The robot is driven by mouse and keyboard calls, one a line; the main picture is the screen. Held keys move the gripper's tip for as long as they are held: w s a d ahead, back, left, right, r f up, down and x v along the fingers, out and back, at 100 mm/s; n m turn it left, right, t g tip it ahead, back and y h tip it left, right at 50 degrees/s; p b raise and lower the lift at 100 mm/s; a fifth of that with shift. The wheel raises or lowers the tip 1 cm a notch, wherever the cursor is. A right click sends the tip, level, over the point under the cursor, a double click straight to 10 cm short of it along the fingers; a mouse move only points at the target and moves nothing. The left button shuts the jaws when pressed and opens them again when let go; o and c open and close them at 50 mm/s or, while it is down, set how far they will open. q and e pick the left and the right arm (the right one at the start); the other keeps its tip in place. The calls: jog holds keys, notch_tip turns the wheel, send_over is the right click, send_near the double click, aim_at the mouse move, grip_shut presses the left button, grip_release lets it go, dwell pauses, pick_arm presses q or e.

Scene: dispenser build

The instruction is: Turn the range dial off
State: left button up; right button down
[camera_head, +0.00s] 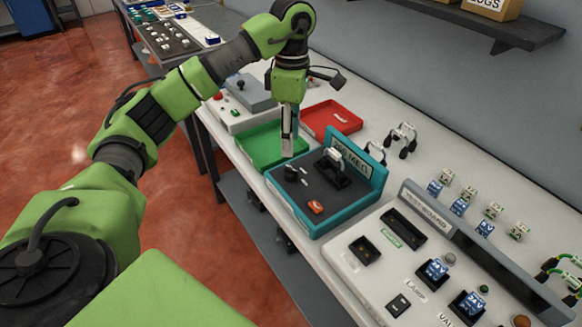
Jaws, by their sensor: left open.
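A teal tester box (298,216) with a dark top panel stands on the white bench. A small black round dial (291,173) sits at the left of its panel; its pointer setting is too small to read. An orange switch (316,207) lies nearer the front, and a black-and-white fitting (333,167) stands at the back of the panel. My left gripper (287,147) points down, above and just behind the dial in the picture, apart from it. It is open and empty. My right gripper is out of view.
A green tray (254,147) and a red tray (325,123) lie behind the tester. A white test board (362,285) with sockets and blue modules stands at the front right. Clip leads (398,138) and several small blocks lie along the wall side.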

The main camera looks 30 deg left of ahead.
aim_at(291, 169)
pick_arm(q)
notch_tip(291, 169, down, 9)
jog(key=shift+s+d+r+p, duration=0.1)
jog(key=shift+s+r+p, duration=0.1)
jog(key=shift+p, duration=0.4)
jog(key=shift+w+f, duration=0.1)
jog(key=shift+f, duration=0.3)
jog(key=c, duration=1.1)
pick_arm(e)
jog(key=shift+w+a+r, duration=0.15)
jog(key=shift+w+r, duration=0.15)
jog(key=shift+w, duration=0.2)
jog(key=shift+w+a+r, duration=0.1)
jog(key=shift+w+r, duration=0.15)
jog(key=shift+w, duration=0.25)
